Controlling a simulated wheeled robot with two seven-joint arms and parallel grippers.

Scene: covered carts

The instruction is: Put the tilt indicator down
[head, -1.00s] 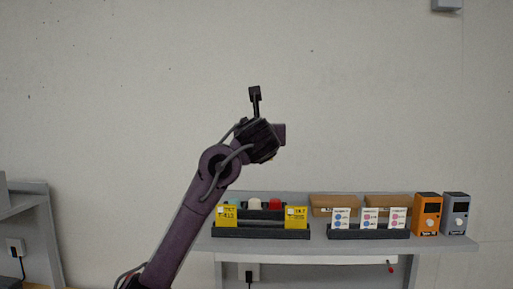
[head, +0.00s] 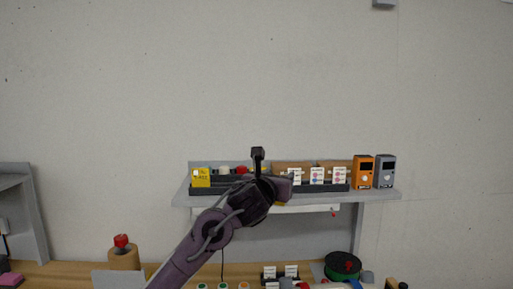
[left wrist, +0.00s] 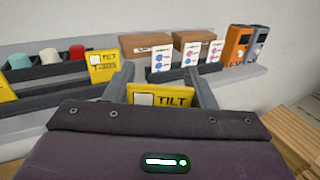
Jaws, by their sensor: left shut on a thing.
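A yellow tilt indicator (left wrist: 160,95) with a white square and the word TILT is between the dark fingers of my left gripper (left wrist: 163,82) in the left wrist view. Its lower part is hidden by the gripper body. In the head view my left gripper (head: 284,188) is in front of the shelf, and the held indicator is mostly hidden. A similar yellow tilt indicator (left wrist: 103,66) stands at the rack in the left wrist view. Another stands at the rack's left end in the head view (head: 201,178). My right gripper is not in view.
The grey shelf (head: 376,195) carries a dark rack (left wrist: 45,72) with coloured caps, brown boxes (left wrist: 146,44), white cards, and an orange device (head: 363,171) beside a grey one (head: 385,172). Below is a wooden bench (head: 60,268) with a green spool (head: 342,267) and small items.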

